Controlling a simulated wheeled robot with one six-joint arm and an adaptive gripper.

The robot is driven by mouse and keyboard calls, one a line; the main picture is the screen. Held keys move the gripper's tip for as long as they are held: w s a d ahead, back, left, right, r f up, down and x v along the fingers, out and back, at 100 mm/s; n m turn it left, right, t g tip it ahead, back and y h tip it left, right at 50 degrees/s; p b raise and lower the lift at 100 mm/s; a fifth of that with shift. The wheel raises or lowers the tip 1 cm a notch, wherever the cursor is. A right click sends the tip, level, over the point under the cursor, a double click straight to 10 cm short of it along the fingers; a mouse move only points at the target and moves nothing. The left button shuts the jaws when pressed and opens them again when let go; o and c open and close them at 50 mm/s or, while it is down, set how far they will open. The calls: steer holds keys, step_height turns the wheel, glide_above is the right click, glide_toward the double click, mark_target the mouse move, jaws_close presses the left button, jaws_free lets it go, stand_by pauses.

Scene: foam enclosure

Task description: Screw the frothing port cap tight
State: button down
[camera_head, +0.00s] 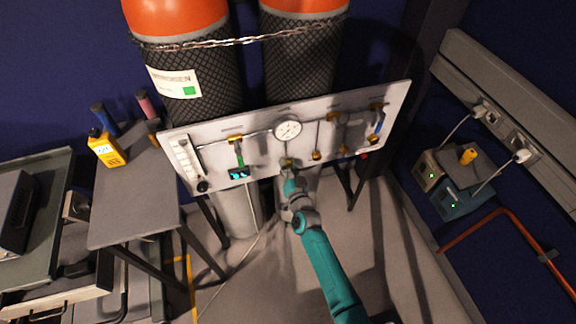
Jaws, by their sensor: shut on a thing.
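A pale upright panel (262,153) carries gauges, valves and brass fittings. My arm reaches up to its lower middle, below the round dial gauge. My gripper (288,166) is small in the picture and is shut on a small brass-coloured fitting, which seems to be the frothing port cap (288,161). The gripper mostly hides it, so its thread and how far it is seated cannot be seen.
A dial gauge (287,129) sits just above my gripper. A green-handled valve (239,152) is to the left and a brass fitting (317,155) to the right. Two chained orange-topped cylinders (190,70) stand behind. A grey table (135,205) stands left.

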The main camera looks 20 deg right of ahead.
steer(key=c, duration=0.8)
jaws_free()
steer(key=shift+c, duration=0.2)
steer(key=shift+s, duration=0.15)
steer(key=s, duration=1.1)
steer(key=shift+s+a+r, duration=0.2)
steer(key=shift+s+a, duration=0.15)
